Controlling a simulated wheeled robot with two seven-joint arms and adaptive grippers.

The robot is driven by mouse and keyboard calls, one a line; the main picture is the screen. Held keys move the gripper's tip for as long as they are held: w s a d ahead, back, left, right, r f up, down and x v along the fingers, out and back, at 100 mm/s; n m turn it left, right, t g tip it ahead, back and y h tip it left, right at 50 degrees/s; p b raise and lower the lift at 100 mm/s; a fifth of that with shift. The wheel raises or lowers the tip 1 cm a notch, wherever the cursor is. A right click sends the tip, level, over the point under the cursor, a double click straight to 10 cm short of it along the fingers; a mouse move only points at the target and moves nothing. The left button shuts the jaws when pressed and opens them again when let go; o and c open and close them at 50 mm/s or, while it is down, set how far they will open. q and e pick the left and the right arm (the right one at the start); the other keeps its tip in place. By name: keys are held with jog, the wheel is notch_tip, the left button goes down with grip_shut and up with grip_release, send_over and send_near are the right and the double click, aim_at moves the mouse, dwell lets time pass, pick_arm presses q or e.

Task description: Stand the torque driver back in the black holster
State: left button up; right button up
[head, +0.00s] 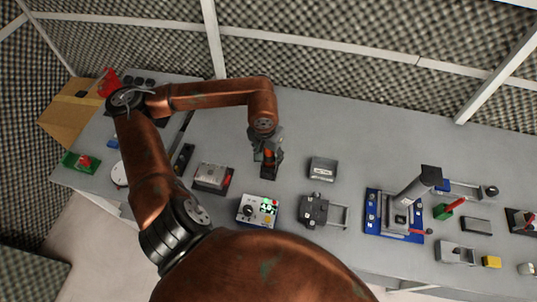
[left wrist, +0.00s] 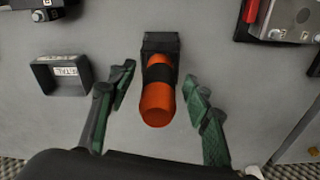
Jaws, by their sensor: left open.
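The torque driver (left wrist: 157,104) is orange with a black band and stands in the black holster (left wrist: 161,42). In the head view the driver (head: 268,157) shows as a small orange piece above the dark holster (head: 269,174). My left gripper (left wrist: 160,80) is open, with one green-padded finger on each side of the driver and a visible gap to both. In the head view my left gripper (head: 266,149) hangs over the holster and partly hides the driver. The driver's lower end is hidden in the holster. My right gripper is not in view.
A small labelled metal tray (head: 323,168) stands right of the holster. A control box (head: 258,210) with a green display, a grey clamp block (head: 314,209) and a silver box (head: 213,178) are nearby. A blue-based press (head: 395,216) stands further right. The grey table behind the holster is clear.

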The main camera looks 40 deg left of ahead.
pick_arm(q)
notch_tip(320, 180, up, 12)
jog(key=s, duration=0.1)
jog(key=shift+s+d, duration=0.2)
dwell(0.7)
